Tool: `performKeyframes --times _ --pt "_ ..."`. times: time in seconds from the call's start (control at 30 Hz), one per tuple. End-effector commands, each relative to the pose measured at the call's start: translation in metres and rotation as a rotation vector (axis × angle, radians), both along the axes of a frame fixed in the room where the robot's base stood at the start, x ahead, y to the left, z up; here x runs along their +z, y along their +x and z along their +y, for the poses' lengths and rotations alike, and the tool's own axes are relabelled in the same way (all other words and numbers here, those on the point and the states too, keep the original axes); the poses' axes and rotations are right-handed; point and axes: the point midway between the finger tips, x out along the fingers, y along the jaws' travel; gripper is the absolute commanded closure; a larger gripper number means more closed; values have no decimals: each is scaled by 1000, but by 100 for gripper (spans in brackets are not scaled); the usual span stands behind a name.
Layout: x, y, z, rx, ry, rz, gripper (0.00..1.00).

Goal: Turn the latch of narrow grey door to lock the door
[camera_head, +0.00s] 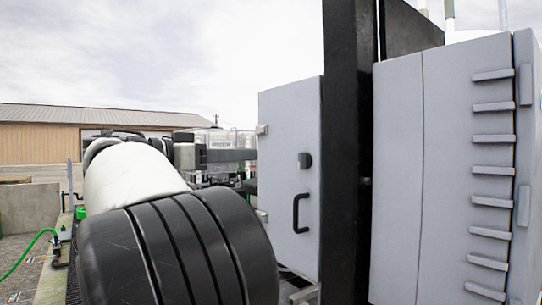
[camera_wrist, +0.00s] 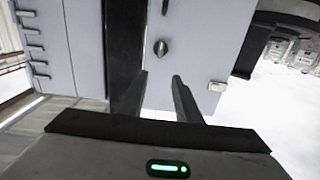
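The narrow grey door (camera_head: 280,120) stands left of a black post in the head view. Its small dark latch (camera_head: 305,160) sits near the post side, above a black handle (camera_head: 300,213). In the wrist view, which looks upside down, the door (camera_wrist: 205,50) shows behind the fingers, with the round dark latch (camera_wrist: 161,48) and part of the handle (camera_wrist: 165,7). My gripper (camera_wrist: 160,75) is open and empty; its two fingers point at the door, with the latch lined up between the tips but apart from them. My gripper cannot be made out in the head view.
A black post (camera_head: 347,150) stands beside the door, also in the wrist view (camera_wrist: 125,50). Right of it is a wide grey cabinet (camera_head: 440,170) with several ribs. Hinges (camera_wrist: 217,86) are on the door's far edge. My arm covers the head view's lower left.

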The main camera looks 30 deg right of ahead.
Motion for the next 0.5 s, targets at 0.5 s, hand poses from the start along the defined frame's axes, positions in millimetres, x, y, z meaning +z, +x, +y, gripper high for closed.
performKeyframes --times 0.5 --pt "2 7 -111 -4 3 5 70"
